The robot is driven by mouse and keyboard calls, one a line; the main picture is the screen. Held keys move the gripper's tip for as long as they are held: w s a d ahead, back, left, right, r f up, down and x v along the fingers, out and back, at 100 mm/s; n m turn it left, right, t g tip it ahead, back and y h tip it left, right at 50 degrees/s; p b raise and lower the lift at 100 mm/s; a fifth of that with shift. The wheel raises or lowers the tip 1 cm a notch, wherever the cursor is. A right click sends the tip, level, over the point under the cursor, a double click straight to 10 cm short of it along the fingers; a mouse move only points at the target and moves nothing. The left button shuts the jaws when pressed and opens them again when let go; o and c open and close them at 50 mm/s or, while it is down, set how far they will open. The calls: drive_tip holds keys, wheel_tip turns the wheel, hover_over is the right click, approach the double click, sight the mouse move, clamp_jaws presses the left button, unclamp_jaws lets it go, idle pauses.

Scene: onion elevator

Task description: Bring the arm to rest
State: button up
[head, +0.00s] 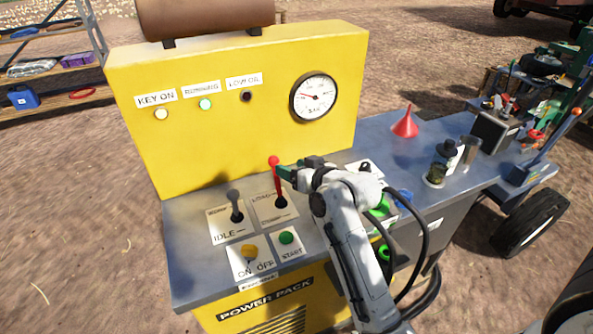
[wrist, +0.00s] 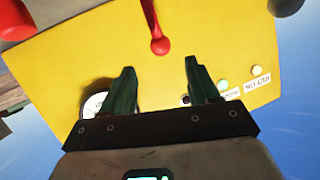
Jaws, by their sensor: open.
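My gripper (head: 284,172) has dark green fingers and is at the red-knobbed lever (head: 274,162) on the power pack's console. In the wrist view my gripper (wrist: 158,72) is open, with a clear gap between its two fingers. The red lever (wrist: 159,45) shows there just beyond the fingertips, in line with the gap. I see no finger closed on it. My white arm reaches up from the bottom of the head view, bent at the wrist, over the console's right part.
The yellow panel (head: 240,130) with a gauge (head: 314,98) stands behind the lever. A grey-knobbed idle lever (head: 235,205), yellow key switch (head: 249,250) and green start button (head: 286,238) are close by. A red funnel (head: 405,124) and dark cups (head: 436,174) stand to the right.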

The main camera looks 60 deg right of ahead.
drive_tip(key=shift+s+a+r, duration=0.2)
drive_tip(key=shift+s, duration=0.3)
idle(0.3)
drive_tip(key=a+f+y, duration=0.1)
drive_tip(key=a, duration=0.2)
drive_tip(key=a+f+n+g, duration=0.1)
drive_tip(key=a+f, duration=0.1)
drive_tip(key=a, duration=0.1)
drive_tip(key=s+a+f+n+g+y, duration=0.1)
drive_tip(key=a+f, duration=0.1)
drive_tip(key=a, duration=0.2)
drive_tip(key=shift+y, duration=0.3)
drive_tip(key=s+a+f+n+g+y, duration=0.1)
drive_tip(key=s+a+f+n+g, duration=0.1)
drive_tip(key=s+a+f, duration=0.3)
drive_tip(key=s+a+f+n+g+y, duration=0.1)
drive_tip(key=s+a+g, duration=0.2)
drive_tip(key=a, duration=0.4)
drive_tip(key=s+f+g, duration=0.2)
drive_tip(key=s+f, duration=0.1)
drive_tip(key=s, duration=0.4)
drive_tip(key=s+f+g, duration=0.3)
drive_tip(key=s, duration=0.3)
drive_tip(key=shift+s+a+f+n, duration=0.25)
drive_tip(key=shift+s+n, duration=0.05)
drive_tip(key=shift+s, duration=0.1)
drive_tip(key=shift+d, duration=0.1)
